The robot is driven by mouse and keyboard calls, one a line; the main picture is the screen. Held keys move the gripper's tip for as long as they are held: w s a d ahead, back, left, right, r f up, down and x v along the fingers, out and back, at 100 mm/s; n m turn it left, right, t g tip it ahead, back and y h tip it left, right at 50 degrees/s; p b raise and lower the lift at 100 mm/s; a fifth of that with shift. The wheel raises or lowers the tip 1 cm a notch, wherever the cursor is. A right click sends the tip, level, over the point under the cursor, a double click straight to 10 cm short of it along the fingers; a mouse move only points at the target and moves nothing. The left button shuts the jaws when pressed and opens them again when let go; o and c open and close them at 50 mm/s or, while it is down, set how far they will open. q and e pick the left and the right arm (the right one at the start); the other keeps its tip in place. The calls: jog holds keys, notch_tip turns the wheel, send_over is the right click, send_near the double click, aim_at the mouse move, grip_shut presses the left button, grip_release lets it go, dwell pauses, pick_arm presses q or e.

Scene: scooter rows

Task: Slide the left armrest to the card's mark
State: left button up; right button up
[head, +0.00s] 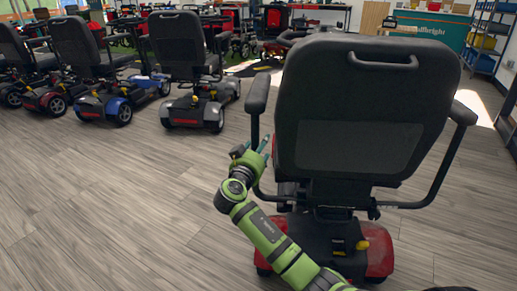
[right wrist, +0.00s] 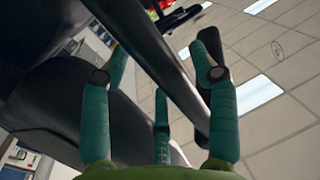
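The left armrest (head: 257,95) of the black scooter seat (head: 365,110) is a dark pad on a bent tube, upright at the seat's left side. My right gripper (head: 263,148) is at the armrest's tube, below the pad. In the right wrist view its teal fingers (right wrist: 165,60) are spread on both sides of a dark bar (right wrist: 165,65), which appears to be the armrest tube; a firm grip does not show. The matching right armrest (head: 461,113) stands at the other side. My left gripper is out of view. I see no card or mark.
The seat stands on a red scooter base (head: 378,255). Several other scooters (head: 185,60) stand in a row at the upper left. A teal counter (head: 435,30) and a shelf rack (head: 487,38) are at the back right. The wooden floor (head: 90,200) at left is clear.

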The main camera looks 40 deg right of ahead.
jog(key=v, duration=1.2)
